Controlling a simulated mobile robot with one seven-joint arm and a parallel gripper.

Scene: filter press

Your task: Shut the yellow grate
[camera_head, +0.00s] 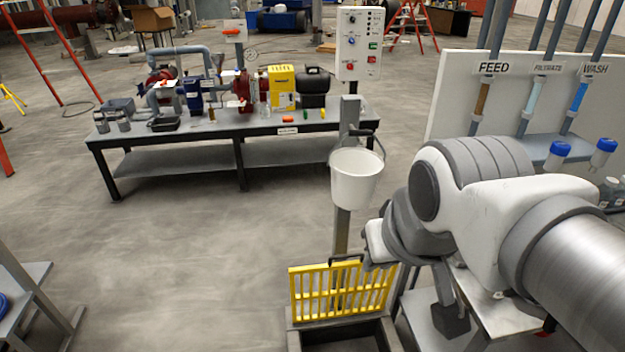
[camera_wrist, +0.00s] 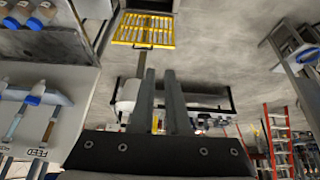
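The yellow grate (camera_head: 341,291) stands raised, nearly upright, at the back edge of a dark framed opening (camera_head: 345,335). A dark handle (camera_head: 345,259) sits on its top edge. My gripper (camera_head: 372,264) is close to the right of the handle in the head view; its fingers are mostly hidden there. In the wrist view, which looks upside down, my gripper's two fingers (camera_wrist: 159,73) have a gap between them and hold nothing. The grate (camera_wrist: 144,30) lies beyond the fingertips there, apart from them.
A white bucket (camera_head: 356,178) hangs on a post behind the grate, below a control box (camera_head: 360,44). A panel with FEED, FILTRATE and WASH pipes (camera_head: 453,98) stands at right. A long workbench (camera_head: 222,135) is at the back. The floor left of the grate is clear.

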